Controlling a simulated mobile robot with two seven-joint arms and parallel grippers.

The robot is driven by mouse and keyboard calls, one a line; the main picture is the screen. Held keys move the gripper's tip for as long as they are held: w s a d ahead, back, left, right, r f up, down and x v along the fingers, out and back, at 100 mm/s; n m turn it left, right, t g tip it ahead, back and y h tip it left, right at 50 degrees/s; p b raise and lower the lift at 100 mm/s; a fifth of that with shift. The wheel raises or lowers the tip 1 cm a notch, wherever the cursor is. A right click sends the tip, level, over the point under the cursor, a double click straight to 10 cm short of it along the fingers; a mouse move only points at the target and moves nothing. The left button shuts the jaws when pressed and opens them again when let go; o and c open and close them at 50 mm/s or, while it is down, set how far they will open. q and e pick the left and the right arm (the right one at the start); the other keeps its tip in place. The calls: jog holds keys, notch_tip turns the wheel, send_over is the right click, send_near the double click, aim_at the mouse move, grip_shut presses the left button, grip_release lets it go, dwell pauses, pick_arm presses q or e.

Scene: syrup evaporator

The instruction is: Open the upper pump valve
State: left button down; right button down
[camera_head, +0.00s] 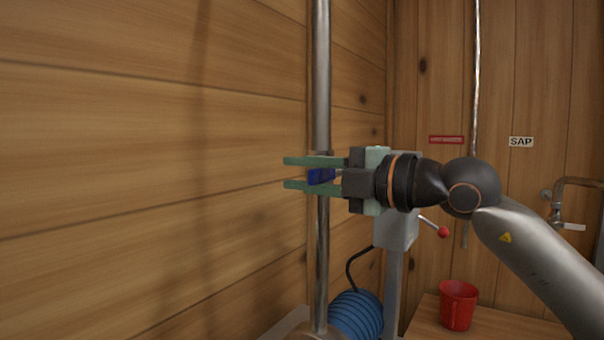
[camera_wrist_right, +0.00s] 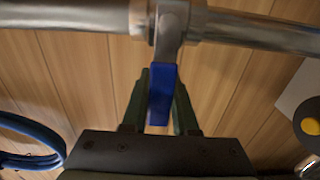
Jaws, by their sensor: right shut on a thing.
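The upper pump valve has a blue handle (camera_head: 321,176) on a vertical metal pipe (camera_head: 321,90). My right gripper (camera_head: 308,173) reaches in from the right, its two green fingers above and below the handle, and it is shut on the handle. In the right wrist view the blue handle (camera_wrist_right: 161,95) lies between the two fingers (camera_wrist_right: 160,105), pointing from the valve body (camera_wrist_right: 172,22) on the pipe toward the gripper. In the head view the handle sticks out across the pipe, partly hidden by the fingers. My left gripper is not in view.
A blue ribbed pump motor (camera_head: 355,314) sits low beside the pipe. A grey box (camera_head: 396,232) on a post with a red-knobbed lever (camera_head: 443,232) stands behind my right arm. A red cup (camera_head: 457,304) stands on a wooden surface. The wooden wall is close on the left.

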dwell(0.9)
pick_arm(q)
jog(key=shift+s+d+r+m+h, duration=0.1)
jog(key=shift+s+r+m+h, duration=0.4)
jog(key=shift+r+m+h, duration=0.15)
pick_arm(e)
jog(key=r+m, duration=0.1)
jog(key=m, duration=0.1)
jog(key=r+m, duration=0.1)
jog(key=m, duration=0.1)
jog(key=w+r+m, duration=0.1)
jog(key=m, duration=0.2)
jog(key=shift+d+r, duration=0.35)
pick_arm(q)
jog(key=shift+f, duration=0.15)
pick_arm(e)
jog(key=c, duration=0.7)
grip_release()
